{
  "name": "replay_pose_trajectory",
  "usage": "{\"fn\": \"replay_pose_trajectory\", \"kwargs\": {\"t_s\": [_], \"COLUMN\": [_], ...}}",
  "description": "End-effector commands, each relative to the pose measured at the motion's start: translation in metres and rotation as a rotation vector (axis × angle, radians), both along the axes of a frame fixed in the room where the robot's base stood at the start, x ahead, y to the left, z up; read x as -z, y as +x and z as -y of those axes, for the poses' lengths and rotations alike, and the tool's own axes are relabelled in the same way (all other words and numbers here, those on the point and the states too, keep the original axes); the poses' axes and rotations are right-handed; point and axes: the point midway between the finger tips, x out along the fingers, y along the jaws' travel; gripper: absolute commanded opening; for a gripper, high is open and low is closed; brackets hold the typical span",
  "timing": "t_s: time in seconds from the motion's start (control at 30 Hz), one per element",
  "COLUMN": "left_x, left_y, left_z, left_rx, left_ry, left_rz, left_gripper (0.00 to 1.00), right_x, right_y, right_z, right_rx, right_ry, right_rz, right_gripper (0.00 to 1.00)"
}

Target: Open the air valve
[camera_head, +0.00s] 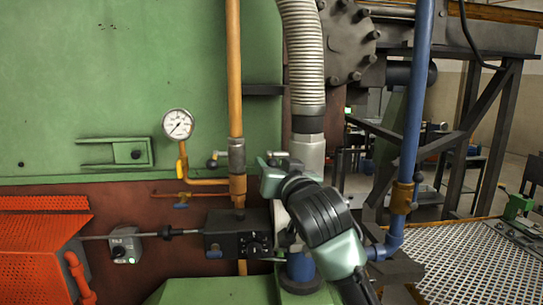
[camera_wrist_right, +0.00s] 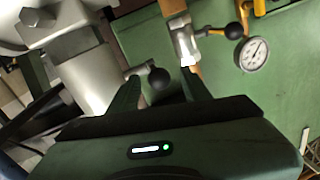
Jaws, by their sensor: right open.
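The thick silver pipe (camera_head: 310,150) carries a valve lever that ends in a dark ball knob (camera_head: 272,161). The pipe (camera_wrist_right: 88,72) and the knob (camera_wrist_right: 158,79) also show in the right wrist view. I cannot tell from any label whether this is the air valve. My right gripper (camera_head: 270,172) is in front of the lever; in the right wrist view its open fingers (camera_wrist_right: 160,92) stand on either side of the knob. I cannot tell whether they touch it. In the head view the gripper partly hides the lever and the pipe's lower part. My left gripper is out of view.
An orange pipe (camera_head: 235,80) left of the silver pipe has its own ball-handled valve (camera_head: 236,157). A pressure gauge (camera_head: 178,125) is on the green wall. A black control box (camera_head: 236,234) sits below. A blue pipe (camera_head: 415,100) stands to the right.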

Motion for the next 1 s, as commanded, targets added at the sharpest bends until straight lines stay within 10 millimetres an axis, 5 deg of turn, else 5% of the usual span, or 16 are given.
{"fn": "replay_pose_trajectory", "kwargs": {"t_s": [0.47, 0.67, 1.0], "left_x": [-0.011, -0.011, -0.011], "left_y": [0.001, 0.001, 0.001], "left_z": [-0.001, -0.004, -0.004], "left_rx": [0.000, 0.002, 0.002], "left_ry": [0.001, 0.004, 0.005], "left_rz": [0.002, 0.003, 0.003], "left_gripper": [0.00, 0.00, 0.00], "right_x": [0.001, 0.000, 0.000], "right_y": [0.020, 0.020, 0.020], "right_z": [-0.004, -0.004, -0.004], "right_rx": [0.000, -0.001, -0.001], "right_ry": [-0.001, 0.000, 0.000], "right_rz": [0.000, 0.000, 0.000], "right_gripper": [0.48, 0.00, 0.00]}}
